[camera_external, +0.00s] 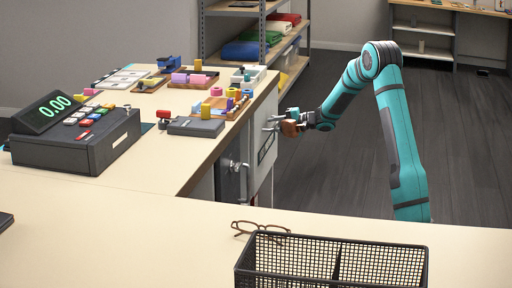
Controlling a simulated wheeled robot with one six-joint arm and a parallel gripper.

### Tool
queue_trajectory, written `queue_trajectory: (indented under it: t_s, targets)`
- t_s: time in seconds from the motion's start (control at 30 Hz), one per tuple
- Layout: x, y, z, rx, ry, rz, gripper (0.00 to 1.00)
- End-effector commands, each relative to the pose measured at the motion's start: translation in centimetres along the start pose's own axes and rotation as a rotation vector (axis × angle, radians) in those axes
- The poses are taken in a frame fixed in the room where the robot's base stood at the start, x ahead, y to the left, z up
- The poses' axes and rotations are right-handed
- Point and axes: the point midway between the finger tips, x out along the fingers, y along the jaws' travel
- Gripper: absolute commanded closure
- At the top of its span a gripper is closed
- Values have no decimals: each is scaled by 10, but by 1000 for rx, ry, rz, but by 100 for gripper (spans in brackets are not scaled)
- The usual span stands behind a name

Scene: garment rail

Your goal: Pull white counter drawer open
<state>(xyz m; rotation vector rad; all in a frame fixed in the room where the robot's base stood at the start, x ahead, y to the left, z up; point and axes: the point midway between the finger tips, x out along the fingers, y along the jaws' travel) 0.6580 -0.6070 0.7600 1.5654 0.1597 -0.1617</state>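The white counter drawer (264,158) is in the side of the counter, with its pale front facing right toward my arm. A dark label or slot shows on that front. My gripper (276,122) is at the upper part of the drawer front, its fingers pointing left toward it. A brown piece shows beside the fingers. The fingers are small here, and I cannot tell whether they touch a handle or how far apart they are. Whether the drawer stands out from the counter is hard to tell.
A grey cabinet door (228,181) with a metal handle is left of the drawer. A cash register (75,140) and several coloured small items stand on the counter. Glasses (260,229) and a black wire basket (330,262) are in front. The floor (340,180) around my arm is clear.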

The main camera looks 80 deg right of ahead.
Motion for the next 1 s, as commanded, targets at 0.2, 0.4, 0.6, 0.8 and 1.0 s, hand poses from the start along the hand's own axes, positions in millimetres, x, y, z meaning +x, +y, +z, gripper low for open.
queue_trajectory:
  t_s: [0.2,0.4,0.6,0.8,1.0]
  targets:
    - [0,0,0,0,0,0,76]
    - [0,0,0,0,0,0,100]
    - [-2,-1,0,1,-1,0,100]
    - [-18,-5,1,3,-2,-1,100]
    - [-57,-12,1,3,-1,0,100]
